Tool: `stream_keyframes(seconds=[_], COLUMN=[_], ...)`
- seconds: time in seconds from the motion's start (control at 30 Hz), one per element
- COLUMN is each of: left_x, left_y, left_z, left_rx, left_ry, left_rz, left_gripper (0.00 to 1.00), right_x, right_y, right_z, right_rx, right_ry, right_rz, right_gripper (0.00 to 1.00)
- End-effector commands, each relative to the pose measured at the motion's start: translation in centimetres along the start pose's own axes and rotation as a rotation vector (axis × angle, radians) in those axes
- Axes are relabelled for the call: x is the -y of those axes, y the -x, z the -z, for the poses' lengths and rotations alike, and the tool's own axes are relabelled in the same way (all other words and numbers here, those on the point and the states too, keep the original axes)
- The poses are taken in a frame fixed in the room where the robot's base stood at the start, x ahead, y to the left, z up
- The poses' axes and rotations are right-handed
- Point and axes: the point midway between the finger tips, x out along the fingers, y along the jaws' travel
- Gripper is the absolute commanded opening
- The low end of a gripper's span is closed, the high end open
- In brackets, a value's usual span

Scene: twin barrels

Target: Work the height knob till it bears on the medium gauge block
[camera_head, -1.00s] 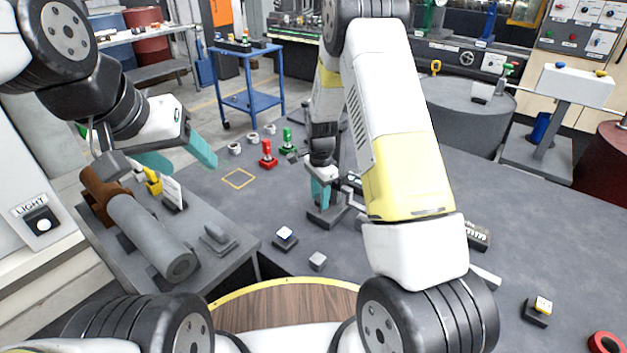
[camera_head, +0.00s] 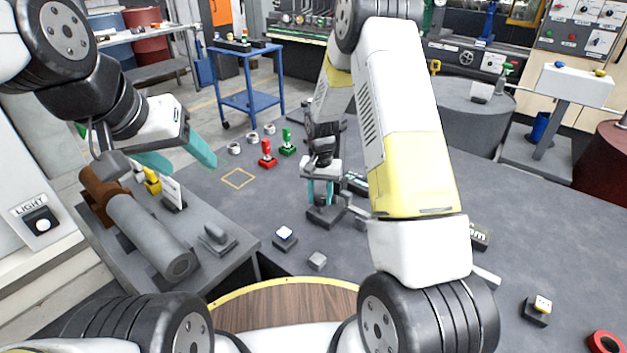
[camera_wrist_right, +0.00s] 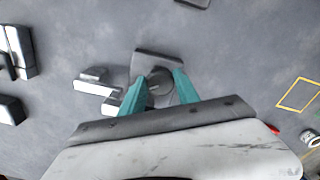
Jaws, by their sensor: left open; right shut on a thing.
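The dark round height knob (camera_wrist_right: 159,82) sits on a small grey stand, with its base (camera_head: 326,218) on the dark table. My right gripper (camera_head: 320,200) points down over the stand. Its teal fingers are shut on the knob, one on each side, as the right wrist view (camera_wrist_right: 158,93) shows. Grey block shapes (camera_wrist_right: 93,87) lie beside the stand in that view; I cannot tell which is the medium gauge block or whether the knob's spindle touches it. My left gripper (camera_head: 180,158) is open and empty above the left bench.
A small grey cube (camera_head: 317,261) and a dark block with a white-and-blue top (camera_head: 284,237) lie in front of the stand. Red (camera_head: 267,155) and green (camera_head: 288,143) pieces stand behind it to the left. A grey cylinder (camera_head: 150,237) lies on the left bench.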

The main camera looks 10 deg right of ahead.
Motion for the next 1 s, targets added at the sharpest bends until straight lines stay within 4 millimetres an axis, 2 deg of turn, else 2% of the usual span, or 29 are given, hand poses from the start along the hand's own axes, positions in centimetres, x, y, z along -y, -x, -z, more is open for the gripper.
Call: stream_keyframes(seconds=[0.3,0.8,0.83,0.93,1.0], left_x=[0.0,0.0,0.0,0.0,0.0], left_y=[0.0,0.0,0.0,0.0,0.0], left_z=[0.0,0.0,0.0,0.0,0.0], left_rx=[0.0,0.0,0.0,0.0,0.0], left_ry=[0.0,0.0,0.0,0.0,0.0], left_rz=[0.0,0.0,0.0,0.0,0.0], left_gripper=[0.59,0.59,0.59,0.59,0.59], right_x=[0.04,0.02,0.03,0.02,0.01], right_y=[0.12,0.12,0.13,0.1,0.08], right_z=[0.1,0.12,0.12,0.1,0.08], right_rx=[-0.003,-0.003,-0.003,-0.003,-0.002], right_ry=[0.11,0.129,0.129,0.128,0.128], right_rz=[0.002,0.001,0.001,0.001,0.001], right_gripper=[0.0,0.0,0.4,0.59,0.59])
